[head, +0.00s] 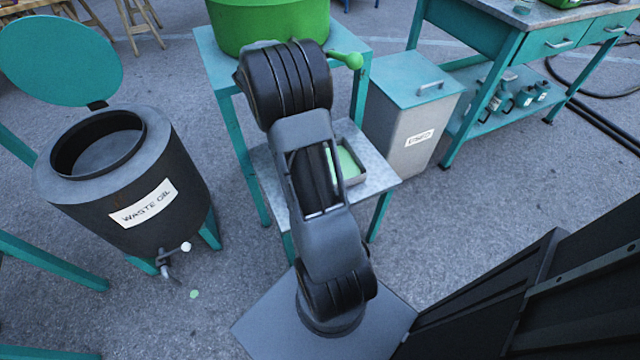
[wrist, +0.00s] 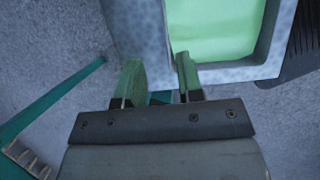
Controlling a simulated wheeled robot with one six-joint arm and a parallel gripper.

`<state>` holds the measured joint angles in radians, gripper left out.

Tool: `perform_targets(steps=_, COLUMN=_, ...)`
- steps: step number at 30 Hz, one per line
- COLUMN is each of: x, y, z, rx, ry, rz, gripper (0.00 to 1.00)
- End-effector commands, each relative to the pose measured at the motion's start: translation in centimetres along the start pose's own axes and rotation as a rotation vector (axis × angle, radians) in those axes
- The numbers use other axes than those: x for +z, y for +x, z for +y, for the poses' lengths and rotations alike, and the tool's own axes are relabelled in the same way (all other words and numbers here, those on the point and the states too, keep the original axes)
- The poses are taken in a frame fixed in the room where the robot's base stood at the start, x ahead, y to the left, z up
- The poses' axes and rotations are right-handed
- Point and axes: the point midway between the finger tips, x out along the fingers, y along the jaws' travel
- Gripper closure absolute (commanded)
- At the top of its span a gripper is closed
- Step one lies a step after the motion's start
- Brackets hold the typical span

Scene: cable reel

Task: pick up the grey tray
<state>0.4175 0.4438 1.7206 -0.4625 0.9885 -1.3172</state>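The grey tray (head: 357,180) stands on the lower metal shelf of a teal stand, partly hidden behind my arm in the head view. Its inside is light green. In the wrist view, the tray (wrist: 232,73) fills the upper right, its far end cut off by the frame. I see no grip on the wall. My gripper is hidden in the head view.
The stand's shelf (head: 378,170) has bare metal right of the tray. A waste oil barrel (head: 140,190) is at left, a lidded grey bin (head: 410,115) at right.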

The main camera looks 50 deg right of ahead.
Motion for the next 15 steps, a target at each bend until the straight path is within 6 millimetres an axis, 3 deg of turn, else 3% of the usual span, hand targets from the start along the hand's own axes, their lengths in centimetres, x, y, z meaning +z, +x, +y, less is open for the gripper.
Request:
perform_targets(steps=1, x=-0.1, y=1.6, z=0.2, rx=-0.008, ry=-0.020, rz=-0.007, gripper=0.66)
perform_targets(steps=5, x=1.3, y=2.5, z=0.0, rx=-0.031, ry=-0.008, rz=-0.012, gripper=0.66)
perform_targets(steps=15, x=1.8, y=8.4, z=-0.6, rx=-0.047, ry=0.012, rz=-0.011, gripper=0.66)
